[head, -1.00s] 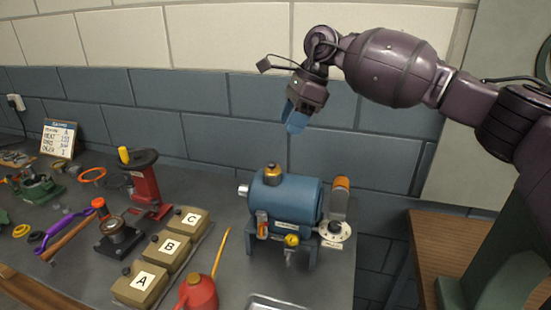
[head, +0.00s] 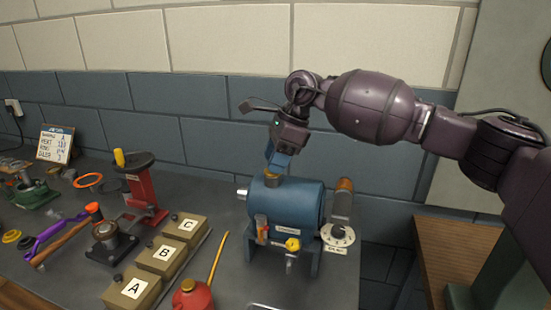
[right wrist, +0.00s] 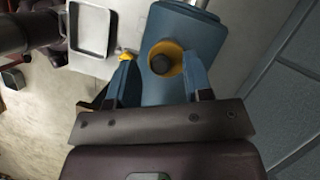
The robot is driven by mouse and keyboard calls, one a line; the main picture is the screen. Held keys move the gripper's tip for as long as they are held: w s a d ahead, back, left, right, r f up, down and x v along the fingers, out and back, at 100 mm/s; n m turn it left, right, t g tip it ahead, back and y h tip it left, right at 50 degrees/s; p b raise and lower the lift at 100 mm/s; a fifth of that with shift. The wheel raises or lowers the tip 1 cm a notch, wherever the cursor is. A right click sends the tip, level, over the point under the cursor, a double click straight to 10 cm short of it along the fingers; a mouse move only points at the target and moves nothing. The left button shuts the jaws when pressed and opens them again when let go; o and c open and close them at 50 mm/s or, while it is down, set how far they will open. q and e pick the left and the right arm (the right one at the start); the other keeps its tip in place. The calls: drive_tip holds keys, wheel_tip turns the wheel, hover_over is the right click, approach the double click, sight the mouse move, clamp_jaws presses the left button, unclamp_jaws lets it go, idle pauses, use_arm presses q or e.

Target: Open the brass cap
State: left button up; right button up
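The brass cap (head: 273,179) sits on top of the blue cylindrical casing (head: 290,205), which stands on the bench. In the right wrist view the cap (right wrist: 177,63) shows as a yellow ring with a dark knob in its middle. My right gripper (head: 276,165) points down just above the cap and partly hides it in the head view. In the right wrist view its two blue fingers (right wrist: 163,75) are spread apart, one to each side of the cap. I cannot tell whether they touch it. My left gripper is not in view.
Boxes labelled A (head: 132,288), B (head: 162,256) and C (head: 186,228) stand left of the casing, with a red oil can (head: 192,297) in front. A red press (head: 143,190) stands behind them. A dial (head: 338,236) sits at the casing's right.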

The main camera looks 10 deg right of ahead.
clamp_jaws()
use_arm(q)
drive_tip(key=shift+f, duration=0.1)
